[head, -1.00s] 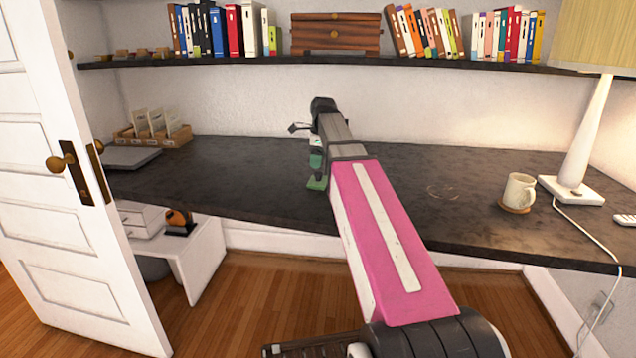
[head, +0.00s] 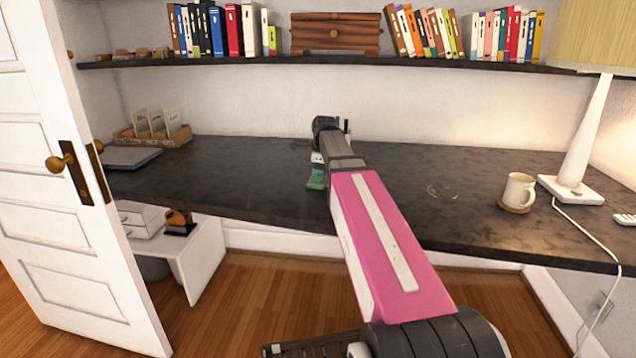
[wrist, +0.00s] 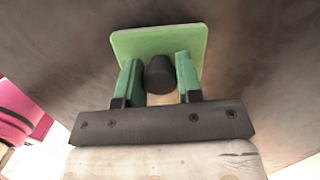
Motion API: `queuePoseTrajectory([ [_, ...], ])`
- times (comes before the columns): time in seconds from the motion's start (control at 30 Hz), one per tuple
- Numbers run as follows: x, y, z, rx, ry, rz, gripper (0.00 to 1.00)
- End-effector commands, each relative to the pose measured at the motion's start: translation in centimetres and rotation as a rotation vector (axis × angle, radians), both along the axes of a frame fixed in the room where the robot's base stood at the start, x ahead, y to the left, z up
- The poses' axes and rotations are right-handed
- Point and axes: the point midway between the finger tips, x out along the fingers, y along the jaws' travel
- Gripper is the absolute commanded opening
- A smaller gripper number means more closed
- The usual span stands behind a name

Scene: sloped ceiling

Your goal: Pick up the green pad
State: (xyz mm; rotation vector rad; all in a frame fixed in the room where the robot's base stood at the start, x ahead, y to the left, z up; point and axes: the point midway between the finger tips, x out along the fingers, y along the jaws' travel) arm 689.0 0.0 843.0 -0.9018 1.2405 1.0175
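The green pad (head: 315,180) lies on the dark desk (head: 240,180), just left of my forearm in the head view. In the wrist view the pad (wrist: 160,42) is a flat, rounded green plate with a short dark knob (wrist: 160,78) on it. My gripper (wrist: 160,66) has its two green fingers on either side of the knob, tips close to the plate. The fingers stand apart with thin gaps beside the knob; firm contact does not show. In the head view my arm partly hides the gripper and the pad.
A mug on a coaster (head: 518,190) and a white lamp (head: 585,140) stand at the right of the desk. A wooden card holder (head: 150,135) and a grey laptop-like slab (head: 130,158) are at the left. A shelf with books (head: 350,60) runs above.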

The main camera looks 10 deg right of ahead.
Motion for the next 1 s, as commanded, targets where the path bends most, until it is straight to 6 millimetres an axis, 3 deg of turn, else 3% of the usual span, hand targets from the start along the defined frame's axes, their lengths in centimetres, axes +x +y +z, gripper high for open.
queuePoseTrajectory([
  [0.07, 0.0, 0.0, 0.0, 0.0, 0.0, 0.0, 0.09],
  [0.47, 0.0, 0.0, 0.3, 0.0, 0.0, 0.0, 0.09],
  [0.67, 0.1, 0.0, 1.8, 0.0, -0.001, 0.0, 0.09],
  [0.8, 0.1, 0.0, 4.1, 0.001, -0.001, 0.0, 0.09],
  [1.0, -2.0, 4.3, 6.8, 0.0, -0.002, 0.004, 0.09],
])
